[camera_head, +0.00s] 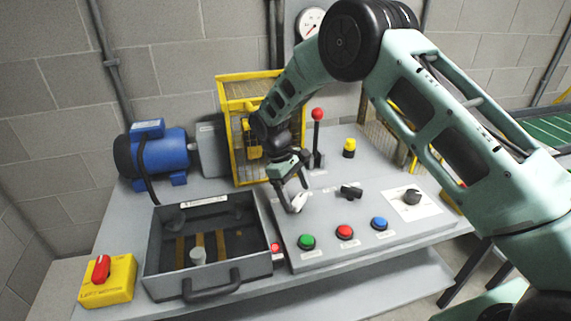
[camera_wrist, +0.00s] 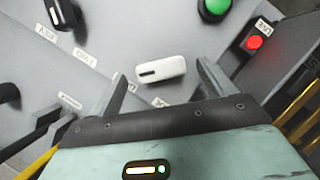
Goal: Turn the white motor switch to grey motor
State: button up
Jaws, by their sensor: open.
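The white motor switch (camera_head: 298,203) is a white handle on the sloped grey control panel (camera_head: 330,240). In the wrist view the white switch (camera_wrist: 162,69) lies nearly level, with a dark slot mark at its left end. My gripper (camera_head: 293,187) is just above it. In the wrist view my gripper (camera_wrist: 160,76) is open, one finger left and one right of the switch. I cannot tell whether either finger touches it. A blue motor (camera_head: 165,154) stands at the back left, with a grey housing (camera_head: 211,148) beside it; I cannot tell whether that is the grey motor.
Green (camera_head: 306,242), red (camera_head: 345,232) and blue (camera_head: 379,223) buttons line the panel front. A black knob (camera_head: 351,191) sits right of the switch. A red-knobbed lever (camera_head: 317,130) and yellow cage (camera_head: 240,150) stand behind. An open grey tray (camera_head: 160,250) lies left.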

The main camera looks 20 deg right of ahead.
jog(key=b+v, duration=0.2)
jog(key=v, duration=1.4)
jog(key=shift+s+r, duration=0.15)
